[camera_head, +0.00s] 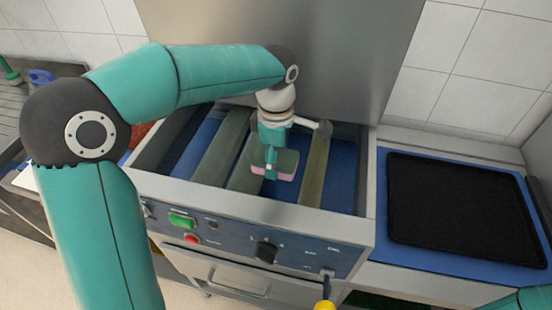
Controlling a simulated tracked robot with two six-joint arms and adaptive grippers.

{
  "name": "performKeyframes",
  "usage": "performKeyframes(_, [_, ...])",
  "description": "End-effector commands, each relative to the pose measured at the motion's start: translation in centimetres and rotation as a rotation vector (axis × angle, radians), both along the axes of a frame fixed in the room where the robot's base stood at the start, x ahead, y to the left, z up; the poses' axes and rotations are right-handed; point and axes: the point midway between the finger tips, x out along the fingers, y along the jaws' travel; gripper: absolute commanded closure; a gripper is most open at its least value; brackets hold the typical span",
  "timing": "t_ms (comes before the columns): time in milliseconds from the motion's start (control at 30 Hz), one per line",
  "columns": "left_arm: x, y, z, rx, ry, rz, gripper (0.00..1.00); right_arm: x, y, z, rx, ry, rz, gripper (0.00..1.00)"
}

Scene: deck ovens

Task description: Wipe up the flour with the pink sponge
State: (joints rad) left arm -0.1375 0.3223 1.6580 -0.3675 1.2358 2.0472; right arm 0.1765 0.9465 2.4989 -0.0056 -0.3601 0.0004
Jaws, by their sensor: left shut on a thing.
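My left arm comes in from the left and reaches over the open-topped unit (368,190). My left gripper (270,170) points down and is shut on the pink sponge (287,177). The sponge shows grey-green on top with pink along its lower edge, on both sides of the fingers. It is over the blue inside of the unit, between greenish slats; I cannot tell whether it touches the surface below. I cannot make out any flour. A teal part of my right arm shows at the bottom right corner; its gripper is out of view.
The unit's raised metal rim and greenish slats (315,170) surround the sponge. Its front has a green switch (181,220), a red button (192,239) and a black knob (266,251). A black mat (460,208) lies on the blue top at right. A metal wall stands behind.

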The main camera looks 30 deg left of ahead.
Motion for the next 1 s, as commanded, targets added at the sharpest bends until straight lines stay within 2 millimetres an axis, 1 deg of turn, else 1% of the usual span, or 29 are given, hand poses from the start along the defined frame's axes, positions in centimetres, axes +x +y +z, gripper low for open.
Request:
performKeyframes(33, [0.0, 0.0, 0.9, 0.000, -0.001, 0.000, 0.72, 0.0, 0.0, 0.8, 0.000, 0.000, 0.000, 0.73])
performKeyframes(233, [0.0, 0.0, 2.3, -0.001, -0.002, 0.001, 0.72, 0.0, 0.0, 1.9, 0.000, 0.000, 0.000, 0.73])
performKeyframes(867, [0.0, 0.1, 2.5, 0.000, -0.002, 0.002, 0.72, 0.0, 0.0, 1.9, 0.000, 0.000, 0.000, 0.73])
performKeyframes(1000, [0.0, 0.1, 3.3, 0.000, -0.003, 0.002, 0.72, 0.0, 0.0, 2.3, 0.000, 0.000, 0.000, 0.73])
